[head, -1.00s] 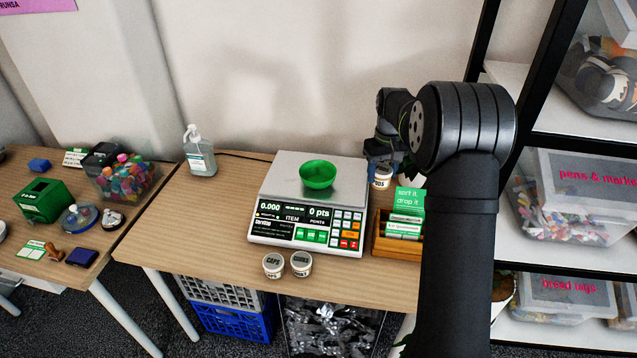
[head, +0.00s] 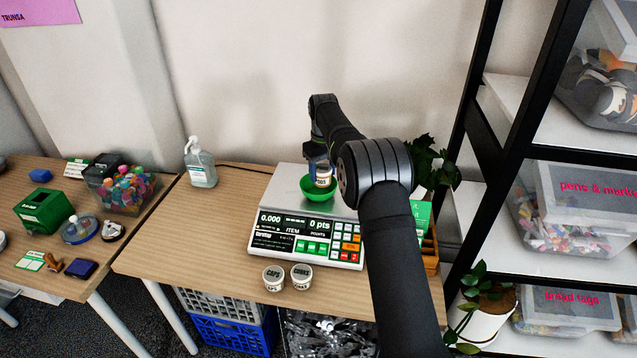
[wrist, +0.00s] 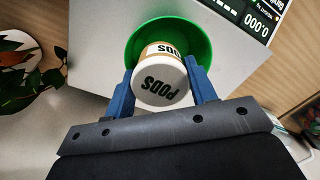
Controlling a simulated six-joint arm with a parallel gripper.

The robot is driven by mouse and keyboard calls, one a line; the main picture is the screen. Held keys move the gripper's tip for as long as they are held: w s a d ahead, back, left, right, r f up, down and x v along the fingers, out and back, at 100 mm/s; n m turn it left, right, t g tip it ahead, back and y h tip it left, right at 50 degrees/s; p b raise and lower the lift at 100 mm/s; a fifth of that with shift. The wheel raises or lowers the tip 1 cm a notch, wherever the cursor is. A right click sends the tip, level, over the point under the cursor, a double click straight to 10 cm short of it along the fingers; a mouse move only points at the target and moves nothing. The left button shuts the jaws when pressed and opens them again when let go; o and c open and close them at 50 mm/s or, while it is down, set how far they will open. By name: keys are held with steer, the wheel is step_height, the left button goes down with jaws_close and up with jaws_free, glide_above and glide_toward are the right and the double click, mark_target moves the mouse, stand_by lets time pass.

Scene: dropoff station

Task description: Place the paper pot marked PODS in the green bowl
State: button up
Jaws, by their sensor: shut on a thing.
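The paper pot marked PODS (wrist: 160,82) is between the blue fingers of my gripper (wrist: 160,98) in the wrist view. In the head view the pot (head: 323,177) is at the green bowl (head: 308,194), and my gripper (head: 320,162) is shut on it from above and behind. The green bowl also shows in the wrist view (wrist: 197,40), behind and around the pot. The bowl sits on the pan of the scale (head: 290,180). Whether the pot touches the bowl's bottom cannot be told. The scale reads 0.000 and 0 pts.
Two more paper pots, CAPS (head: 274,278) and another (head: 301,277), stand at the table's front edge. A sanitiser bottle (head: 200,163) stands at the back left. A wooden card box (head: 431,250) is right of the scale. A shelf with clear bins is at the right.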

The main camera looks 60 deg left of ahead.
mark_target(318, 182)
steer(key=shift+s+a+f, duration=0.4)
steer(key=shift+a, duration=0.2)
steer(key=shift+f, duration=2)
steer(key=shift+f, duration=0.1)
steer(key=o, duration=0.8)
steer(key=shift+o, duration=0.2)
step_height(318, 182, up, 12)
steer(key=shift+r, duration=0.15)
